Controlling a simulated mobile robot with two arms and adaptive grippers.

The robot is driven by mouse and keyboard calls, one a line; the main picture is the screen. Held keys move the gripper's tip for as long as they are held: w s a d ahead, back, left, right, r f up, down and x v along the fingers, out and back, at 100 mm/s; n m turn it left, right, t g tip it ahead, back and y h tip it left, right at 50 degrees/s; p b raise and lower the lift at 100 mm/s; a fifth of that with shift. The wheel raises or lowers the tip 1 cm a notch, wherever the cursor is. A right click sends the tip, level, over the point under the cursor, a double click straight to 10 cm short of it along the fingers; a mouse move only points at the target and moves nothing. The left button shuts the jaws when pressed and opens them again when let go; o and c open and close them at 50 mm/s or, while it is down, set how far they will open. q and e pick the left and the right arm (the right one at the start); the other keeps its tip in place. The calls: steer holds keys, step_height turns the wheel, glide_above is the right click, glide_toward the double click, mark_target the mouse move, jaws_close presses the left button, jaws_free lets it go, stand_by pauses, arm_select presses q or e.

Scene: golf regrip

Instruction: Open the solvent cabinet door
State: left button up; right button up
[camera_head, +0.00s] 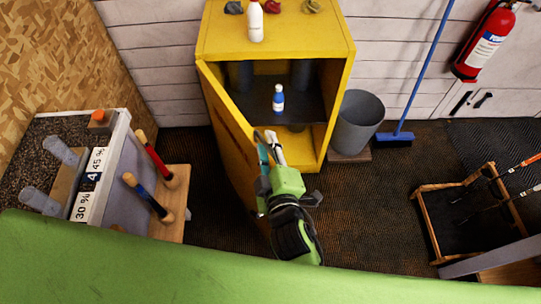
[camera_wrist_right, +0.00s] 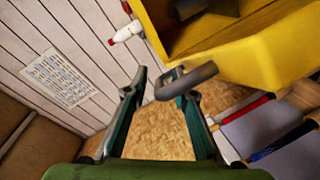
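The yellow solvent cabinet (camera_head: 340,60) stands at the back centre, its front open. Its door (camera_head: 222,115) is swung out on the left side toward me, showing dark shelves inside. My right gripper (camera_head: 268,140) is at the door's free edge. In the right wrist view, the two fingers of the gripper (camera_wrist_right: 159,78) are apart, with a grey loop handle (camera_wrist_right: 190,82) reaching in between them near the right finger. I cannot tell whether they touch it. The handle is hidden in the head view. My left gripper is not in view.
A blue-labelled bottle (camera_head: 278,99) stands inside the cabinet, and a white bottle (camera_head: 255,22) on top. A grey bin (camera_head: 358,122) and blue broom (camera_head: 396,138) stand right of it. A bench with club grips (camera_head: 150,160) is left. A wooden rack (camera_head: 432,225) is right.

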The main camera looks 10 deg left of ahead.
steer(key=v, duration=1.1)
steer(key=shift+s, duration=0.3)
